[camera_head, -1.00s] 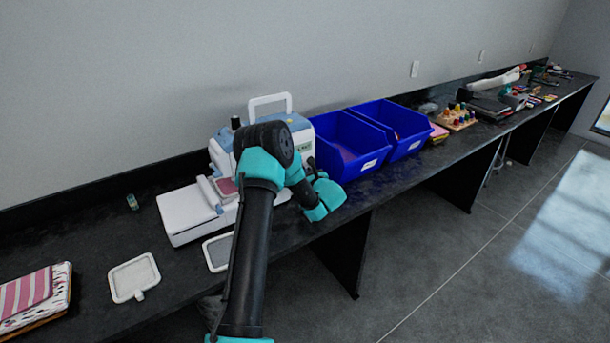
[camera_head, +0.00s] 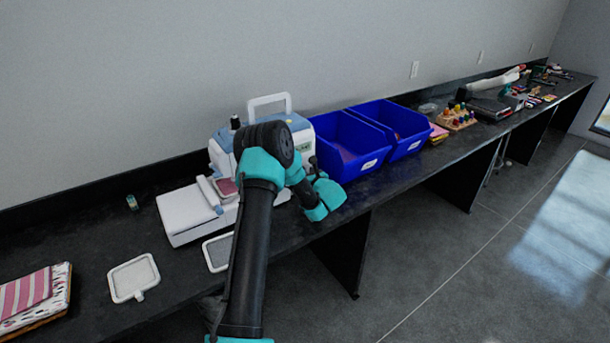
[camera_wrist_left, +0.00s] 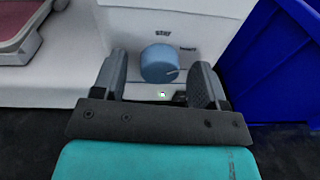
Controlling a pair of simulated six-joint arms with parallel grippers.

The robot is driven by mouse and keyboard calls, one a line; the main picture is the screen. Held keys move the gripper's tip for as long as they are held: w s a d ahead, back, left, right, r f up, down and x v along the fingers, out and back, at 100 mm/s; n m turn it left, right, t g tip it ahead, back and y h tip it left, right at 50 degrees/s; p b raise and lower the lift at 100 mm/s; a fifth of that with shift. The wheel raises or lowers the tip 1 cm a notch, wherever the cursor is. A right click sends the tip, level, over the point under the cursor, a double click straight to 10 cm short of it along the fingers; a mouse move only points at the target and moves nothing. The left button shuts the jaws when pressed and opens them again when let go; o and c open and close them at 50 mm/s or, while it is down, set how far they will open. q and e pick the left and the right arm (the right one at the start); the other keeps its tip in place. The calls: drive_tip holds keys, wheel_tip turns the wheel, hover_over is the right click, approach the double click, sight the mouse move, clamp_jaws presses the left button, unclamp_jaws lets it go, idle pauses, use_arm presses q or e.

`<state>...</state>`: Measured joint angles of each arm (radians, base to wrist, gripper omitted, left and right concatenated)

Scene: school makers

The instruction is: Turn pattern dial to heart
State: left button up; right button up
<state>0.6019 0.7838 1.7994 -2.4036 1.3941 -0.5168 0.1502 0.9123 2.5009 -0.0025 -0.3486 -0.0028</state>
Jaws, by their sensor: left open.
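The pattern dial (camera_wrist_left: 160,63) is a round blue knob on the white front of the embroidery machine (camera_wrist_left: 118,30), with a light pointer line on its lower right. A label that looks like "STAR" is above it, and another, too blurred to read surely, is at its upper right. My left gripper (camera_wrist_left: 165,82) is open, with one finger on each side of the dial; I cannot tell whether they touch it. In the head view, the machine (camera_head: 222,150) stands on the bench behind my left arm, which hides the dial. My right gripper is not in view.
A blue bin (camera_head: 345,145) stands close to the right of the machine and shows in the left wrist view (camera_wrist_left: 262,70). Empty hoops (camera_head: 134,278) and folded fabric (camera_head: 35,300) lie on the black bench (camera_head: 85,240). A small spool (camera_head: 132,202) stands behind.

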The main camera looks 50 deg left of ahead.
use_arm(q)
drive_tip(key=shift+d, duration=0.15)
drive_tip(key=v, duration=1.7)
drive_tip(key=shift+s+d+f, duration=0.1)
drive_tip(key=shift+s, duration=0.05)
drive_tip(key=s+d+f+n+g+h, duration=0.2)
drive_tip(key=s+d+f+g+h, duration=0.15)
drive_tip(key=s+f+h, duration=0.35)
drive_tip(key=s+d+f+n+g+h, duration=0.3)
drive_tip(key=s+d+f, duration=0.2)
drive_tip(key=f, duration=0.5)
drive_tip(key=s+d+f+n+t+h, duration=0.1)
drive_tip(key=s+d+f+n+h, duration=0.1)
drive_tip(key=d+n, duration=0.4)
drive_tip(key=s+d+f+n+t+h, duration=0.1)
drive_tip(key=s+d+f+n+h, duration=0.1)
drive_tip(key=s+d+n+h, duration=0.2)
drive_tip(key=s+d+f+n+t+h, duration=0.2)
drive_tip(key=s+d+f+n+h, duration=0.1)
drive_tip(key=d+n, duration=0.5)
drive_tip(key=d+h, duration=0.1)
drive_tip(key=d, duration=0.2)
drive_tip(key=shift+s, duration=0.3)
